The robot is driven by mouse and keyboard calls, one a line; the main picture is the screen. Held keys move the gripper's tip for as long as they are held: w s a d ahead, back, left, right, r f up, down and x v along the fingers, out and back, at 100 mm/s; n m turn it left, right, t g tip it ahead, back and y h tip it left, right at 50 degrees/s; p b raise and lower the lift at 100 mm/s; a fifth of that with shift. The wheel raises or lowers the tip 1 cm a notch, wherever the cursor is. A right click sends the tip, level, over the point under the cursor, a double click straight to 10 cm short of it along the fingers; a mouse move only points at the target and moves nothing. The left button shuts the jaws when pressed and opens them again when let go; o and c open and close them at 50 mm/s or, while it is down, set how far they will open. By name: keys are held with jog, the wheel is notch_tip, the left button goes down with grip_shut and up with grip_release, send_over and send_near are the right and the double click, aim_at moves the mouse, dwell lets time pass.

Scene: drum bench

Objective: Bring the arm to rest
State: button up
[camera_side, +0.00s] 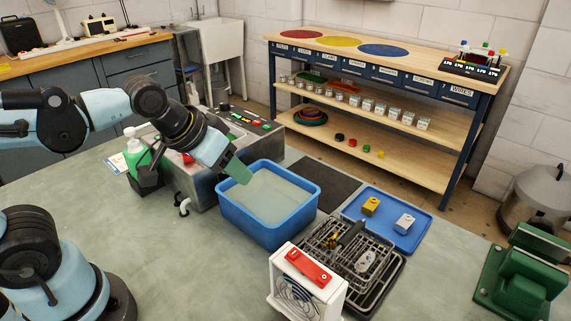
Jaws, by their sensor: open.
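My gripper (234,170) is at the end of my arm, over the left rim of a blue tub (283,231). It points down and to the right, with a green tip, and I see nothing held in it. The two fingers are hard to tell apart from this side. The tub holds pale, cloudy liquid, and the tip is above or just at its edge; I cannot tell whether it touches. My arm reaches in from the left, bent at the elbow.
A green bottle (134,152) and a grey metal unit (190,178) stand left of the tub. A black dish rack (378,268), a white box with a red top (301,297), and a blue tray (412,237) with two small blocks are right. A green vise-like block (520,283) stands far right.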

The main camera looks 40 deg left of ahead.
jog(key=shift+t+y, duration=0.3)
jog(key=a, duration=0.1)
jog(key=s+a+f, duration=0.1)
jog(key=a, duration=0.1)
jog(key=shift+s+a+f, duration=0.15)
jog(key=shift+s+a, duration=0.15)
jog(key=shift+s, duration=0.05)
jog(key=shift+o, duration=0.2)
jog(key=shift+o, duration=1.1)
jog(key=o, duration=0.7)
jog(key=shift+g, duration=0.5)
jog(key=w+d+r, duration=0.2)
jog(key=d+r, duration=0.1)
jog(key=shift+w, duration=0.35)
jog(key=shift+o, duration=0.3)
jog(key=w+d+r+g+h, duration=0.1)
jog(key=w+d+r, duration=0.3)
jog(key=d, duration=0.4)
jog(key=shift+w+d+r+g, duration=0.2)
jog(key=shift+w+d+g, duration=0.1)
jog(key=shift+w+g, duration=0.4)
jog(key=w+d+g+y, duration=0.15)
jog(key=d+g, duration=0.25)
jog(key=d, duration=1.2)
jog(key=shift+h, duration=0.25)
jog(key=f, duration=1)
jog(key=shift+w+d+f, duration=0.15)
jog(key=shift+w, duration=0.2)
